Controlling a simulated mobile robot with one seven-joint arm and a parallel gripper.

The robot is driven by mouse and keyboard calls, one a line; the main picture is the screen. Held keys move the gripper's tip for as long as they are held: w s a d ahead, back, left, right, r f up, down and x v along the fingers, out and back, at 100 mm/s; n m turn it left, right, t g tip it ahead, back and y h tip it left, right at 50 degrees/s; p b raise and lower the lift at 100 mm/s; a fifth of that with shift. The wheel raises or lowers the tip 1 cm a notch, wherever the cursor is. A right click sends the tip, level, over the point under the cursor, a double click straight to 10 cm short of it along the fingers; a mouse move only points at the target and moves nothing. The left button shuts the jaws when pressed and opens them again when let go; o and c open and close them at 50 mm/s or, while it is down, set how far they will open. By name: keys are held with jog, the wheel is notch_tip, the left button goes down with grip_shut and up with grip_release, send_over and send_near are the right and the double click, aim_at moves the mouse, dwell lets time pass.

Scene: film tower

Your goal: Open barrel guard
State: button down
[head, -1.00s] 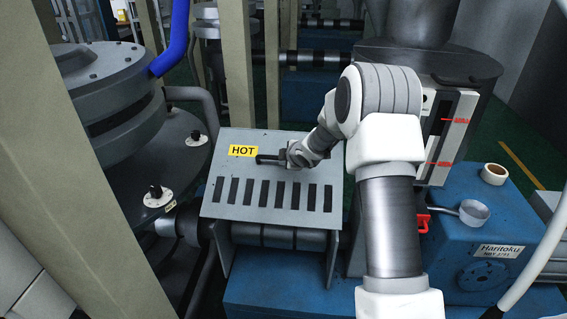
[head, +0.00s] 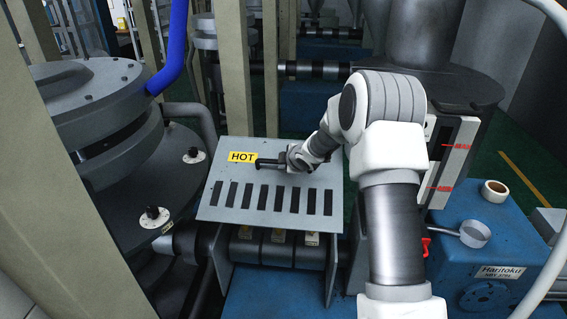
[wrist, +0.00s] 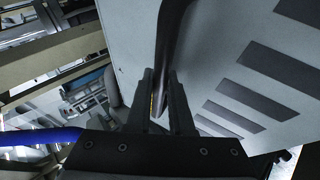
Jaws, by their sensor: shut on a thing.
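The barrel guard (head: 222,206) is a grey slotted plate with a yellow HOT label (head: 242,156), over the dark barrel in the head view. Its front edge stands clear of the barrel, and heater bands (head: 278,254) with yellow-and-white labels show under it. My gripper (head: 284,161) is shut on the guard's black handle (head: 267,162), right of the label. In the wrist view the two fingers (wrist: 161,88) close around the handle (wrist: 172,42), with the slotted plate (wrist: 225,60) to the right. The guard's hinge side cannot be made out.
A large grey round vessel (head: 95,95) and a tan post (head: 60,190) stand left of the guard. A blue hose (head: 175,50) hangs above. At right is a blue machine housing (head: 455,215) with a tape roll (head: 495,191) and a small metal cup (head: 474,233).

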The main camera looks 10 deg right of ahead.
jog(key=c, duration=0.8)
grip_release()
jog(key=shift+s, duration=0.1)
jog(key=p+v, duration=0.2)
jog(key=v, duration=1.5)
jog(key=shift+r, duration=0.2)
jog(key=shift+r, duration=0.1)
